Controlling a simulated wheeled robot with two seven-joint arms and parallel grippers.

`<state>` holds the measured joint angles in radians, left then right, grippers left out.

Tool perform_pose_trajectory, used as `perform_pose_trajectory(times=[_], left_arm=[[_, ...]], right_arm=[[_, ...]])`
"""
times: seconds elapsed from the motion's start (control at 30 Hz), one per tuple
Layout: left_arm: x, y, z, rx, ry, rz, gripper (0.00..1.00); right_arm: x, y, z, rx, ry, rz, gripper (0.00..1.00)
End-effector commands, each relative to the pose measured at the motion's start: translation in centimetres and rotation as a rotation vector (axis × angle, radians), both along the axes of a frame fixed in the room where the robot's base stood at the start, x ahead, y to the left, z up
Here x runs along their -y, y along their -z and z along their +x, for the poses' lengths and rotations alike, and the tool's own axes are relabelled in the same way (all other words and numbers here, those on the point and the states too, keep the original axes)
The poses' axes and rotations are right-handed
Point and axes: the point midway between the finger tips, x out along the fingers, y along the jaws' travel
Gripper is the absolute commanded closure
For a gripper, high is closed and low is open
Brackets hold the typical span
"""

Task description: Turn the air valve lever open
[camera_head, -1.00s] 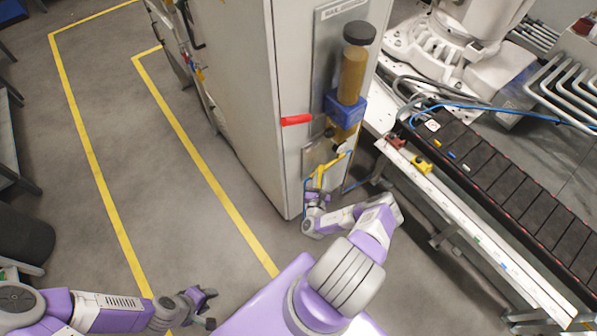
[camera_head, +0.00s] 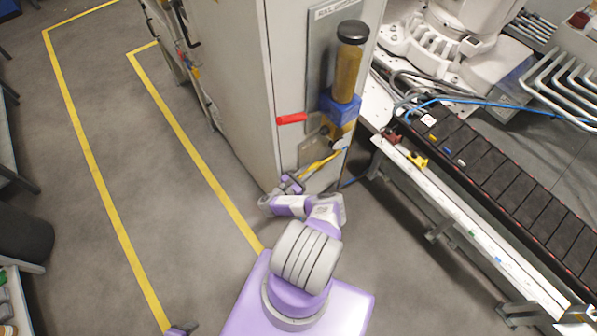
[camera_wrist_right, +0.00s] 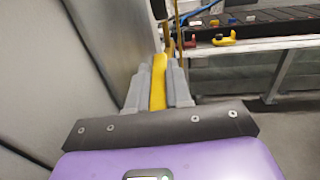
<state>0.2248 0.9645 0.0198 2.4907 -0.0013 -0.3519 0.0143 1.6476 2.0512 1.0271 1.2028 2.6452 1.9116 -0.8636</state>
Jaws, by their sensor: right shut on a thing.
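The yellow valve lever (camera_head: 320,163) slants down and left from the valve fittings low on the grey cabinet's side panel. My right gripper (camera_head: 292,184) is at the lever's lower left end. In the right wrist view the lever (camera_wrist_right: 159,82) runs between the two grey fingers of my right gripper (camera_wrist_right: 158,88), which are shut on it. The lever's far end and pivot are partly hidden there. Only a bit of my left gripper (camera_head: 182,328) shows at the bottom edge of the head view; its fingers cannot be made out.
The grey cabinet (camera_head: 228,85) stands close beside my right gripper. Above the lever are a red handle (camera_head: 292,118), a blue block (camera_head: 341,106) and an amber cylinder (camera_head: 348,75). A conveyor (camera_head: 500,180) stands at right.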

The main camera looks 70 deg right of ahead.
Motion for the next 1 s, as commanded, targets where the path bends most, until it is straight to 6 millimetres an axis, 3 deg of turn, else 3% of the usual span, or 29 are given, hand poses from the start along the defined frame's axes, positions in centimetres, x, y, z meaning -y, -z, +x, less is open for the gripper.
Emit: perform_pose_trajectory(times=[0.47, 0.5, 0.67, 1.0], left_arm=[[0.00, 0.01, 0.01, 0.000, 0.000, 0.000, 0.57], [0.00, 0.01, 0.01, 0.000, 0.000, 0.000, 0.57], [0.00, 0.01, 0.01, 0.000, 0.000, 0.000, 0.57], [-0.01, -0.27, 0.01, 0.000, 0.000, 0.000, 0.57]], right_arm=[[0.28, -0.06, -0.58, -0.002, 0.029, -0.003, 1.00], [0.28, -0.06, -0.58, -0.002, 0.029, -0.003, 0.80], [0.26, -0.06, -0.52, -0.002, 0.027, -0.002, 0.55], [0.25, -0.52, -0.44, 0.000, 0.025, -0.002, 0.55]])
